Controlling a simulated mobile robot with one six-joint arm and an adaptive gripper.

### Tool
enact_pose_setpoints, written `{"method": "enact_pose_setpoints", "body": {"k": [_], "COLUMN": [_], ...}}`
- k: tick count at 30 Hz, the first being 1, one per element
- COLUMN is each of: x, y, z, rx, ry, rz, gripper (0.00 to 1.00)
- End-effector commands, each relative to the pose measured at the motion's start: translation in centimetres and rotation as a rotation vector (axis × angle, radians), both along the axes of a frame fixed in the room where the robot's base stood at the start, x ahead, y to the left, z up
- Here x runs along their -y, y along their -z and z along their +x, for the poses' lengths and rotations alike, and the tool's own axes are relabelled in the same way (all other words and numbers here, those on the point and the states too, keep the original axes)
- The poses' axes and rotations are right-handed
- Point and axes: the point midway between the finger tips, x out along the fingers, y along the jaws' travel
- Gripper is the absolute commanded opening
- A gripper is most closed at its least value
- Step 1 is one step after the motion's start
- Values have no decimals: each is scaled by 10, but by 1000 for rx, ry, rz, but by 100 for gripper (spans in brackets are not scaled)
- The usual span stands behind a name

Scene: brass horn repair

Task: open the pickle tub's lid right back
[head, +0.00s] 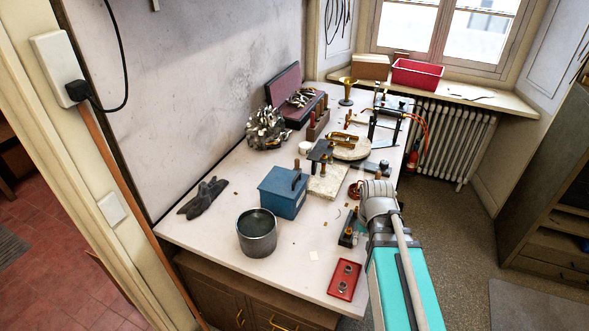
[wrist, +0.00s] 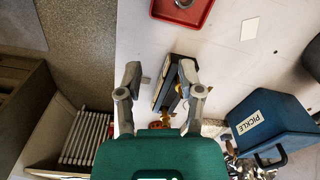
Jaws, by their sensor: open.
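The pickle tub (head: 282,194) is a blue box with a dark handle, standing on the white bench beside a metal pot. Its lid (head: 285,181) looks shut. In the wrist view the tub (wrist: 265,122) is at the right, with a white PICKLE label (wrist: 249,123) and a dark looped handle (wrist: 271,158). My gripper (wrist: 161,72) is open and empty, its two grey fingers well apart. It is over the bench's right edge, to the right of the tub in the head view and clear of it.
A metal pot (head: 257,233) stands just in front of the tub, and dark gloves (head: 204,197) lie left of it. A red tray (head: 345,279) lies near the front edge. A dark tool block (wrist: 168,84) shows between my fingers. Bare bench lies at front left.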

Motion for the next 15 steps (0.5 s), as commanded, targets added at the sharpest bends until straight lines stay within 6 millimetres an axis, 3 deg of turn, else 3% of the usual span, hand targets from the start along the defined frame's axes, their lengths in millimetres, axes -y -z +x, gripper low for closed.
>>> {"method": "enact_pose_setpoints", "body": {"k": [1,15], "x": [-3,-81], "y": [-16,-108], "z": [15,123], "rx": [3,26], "ry": [12,160], "rz": [6,85], "gripper": [48,48]}}
